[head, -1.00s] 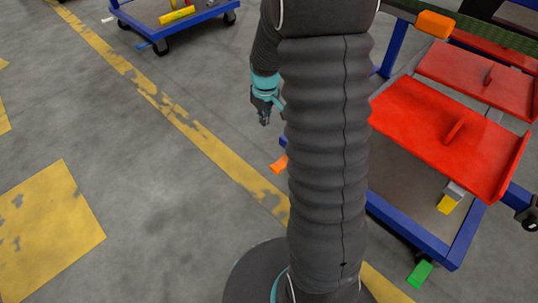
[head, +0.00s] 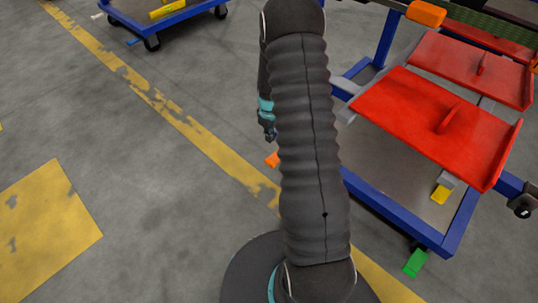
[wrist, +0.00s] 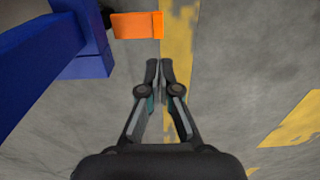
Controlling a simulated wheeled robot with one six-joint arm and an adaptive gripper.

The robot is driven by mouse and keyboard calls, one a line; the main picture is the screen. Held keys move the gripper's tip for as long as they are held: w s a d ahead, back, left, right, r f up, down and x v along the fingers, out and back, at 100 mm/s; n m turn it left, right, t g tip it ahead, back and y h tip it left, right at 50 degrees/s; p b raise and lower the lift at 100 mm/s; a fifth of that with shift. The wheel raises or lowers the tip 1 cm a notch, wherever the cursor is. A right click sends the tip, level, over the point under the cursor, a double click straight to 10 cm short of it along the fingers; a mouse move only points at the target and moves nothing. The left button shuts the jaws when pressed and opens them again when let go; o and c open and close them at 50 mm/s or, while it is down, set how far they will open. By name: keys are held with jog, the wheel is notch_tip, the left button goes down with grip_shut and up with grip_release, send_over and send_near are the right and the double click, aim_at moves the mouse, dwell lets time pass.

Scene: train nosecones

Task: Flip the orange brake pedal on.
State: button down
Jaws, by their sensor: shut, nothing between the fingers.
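The orange brake pedal (head: 272,159) shows in the head view just left of my dark arm, low at the corner of the blue cart. In the wrist view the pedal (wrist: 137,25) is a flat orange plate at the top, beside the blue frame. My gripper (wrist: 158,64) is shut and empty, with its tips a little below the pedal in the picture and apart from it. In the head view my gripper (head: 270,136) hangs just above the pedal, partly hidden by my arm. The pedal's hinge is hidden.
The blue cart (head: 447,240) carries red panels (head: 410,120). A green pedal (head: 415,263) sits at its near corner. An orange block (head: 426,13) is at the cart's upper rail. Another blue cart (head: 185,16) stands far left. The floor to the left is clear.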

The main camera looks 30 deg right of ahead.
aim_at(269, 162)
notch_tip(269, 162, down, 14)
jog(key=shift+r, duration=0.1)
dwell(0.5)
